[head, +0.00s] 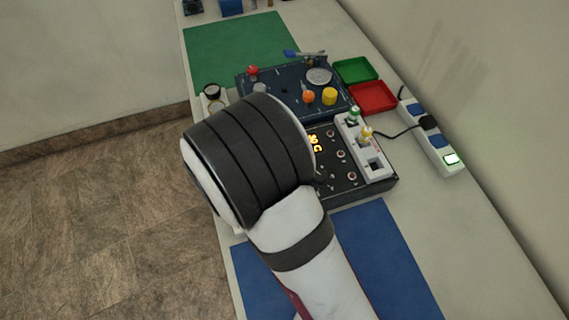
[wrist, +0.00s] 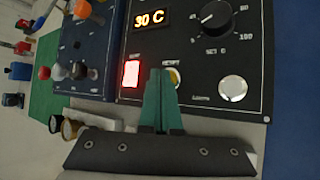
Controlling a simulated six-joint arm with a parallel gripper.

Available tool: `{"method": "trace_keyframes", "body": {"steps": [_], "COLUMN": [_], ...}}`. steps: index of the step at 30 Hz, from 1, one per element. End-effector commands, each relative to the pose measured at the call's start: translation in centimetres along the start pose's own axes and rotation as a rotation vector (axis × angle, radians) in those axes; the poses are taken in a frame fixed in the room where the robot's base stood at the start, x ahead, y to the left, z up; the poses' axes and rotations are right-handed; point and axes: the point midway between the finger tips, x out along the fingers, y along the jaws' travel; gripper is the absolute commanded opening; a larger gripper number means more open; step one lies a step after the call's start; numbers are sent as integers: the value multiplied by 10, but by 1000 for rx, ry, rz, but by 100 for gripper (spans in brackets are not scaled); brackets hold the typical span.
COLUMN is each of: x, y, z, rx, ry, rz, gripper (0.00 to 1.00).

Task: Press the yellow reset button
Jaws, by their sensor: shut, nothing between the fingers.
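The yellow reset button (wrist: 174,77) is on the black panel (wrist: 200,60) in the wrist view, with a small label above it. My gripper (wrist: 160,74) is shut and empty, its green fingers together. The fingertips overlap the left part of the button, hiding some of it. I cannot tell whether they touch it. In the head view my own arm hides the gripper and the button; the right part of the black panel (head: 349,183) shows.
Left of the button is a lit red switch (wrist: 131,74); right is a silver button (wrist: 232,88). Above are an orange display (wrist: 152,18) reading 30 C and a black knob (wrist: 215,15). A blue panel (head: 285,88), red tray (head: 373,97) and power strip (head: 432,140) are nearby.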

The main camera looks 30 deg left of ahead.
Motion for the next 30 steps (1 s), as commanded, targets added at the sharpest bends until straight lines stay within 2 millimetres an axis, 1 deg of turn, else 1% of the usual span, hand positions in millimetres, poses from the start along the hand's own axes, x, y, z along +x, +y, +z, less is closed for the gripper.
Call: {"method": "trace_keyframes", "body": {"steps": [11,19,30], "x": [0,-10,-14], "y": [0,7,10], "z": [0,7,10], "rx": [-1,-1,1], "ry": [1,1,0], "rz": [0,1,1], "gripper": [0,0,0]}}
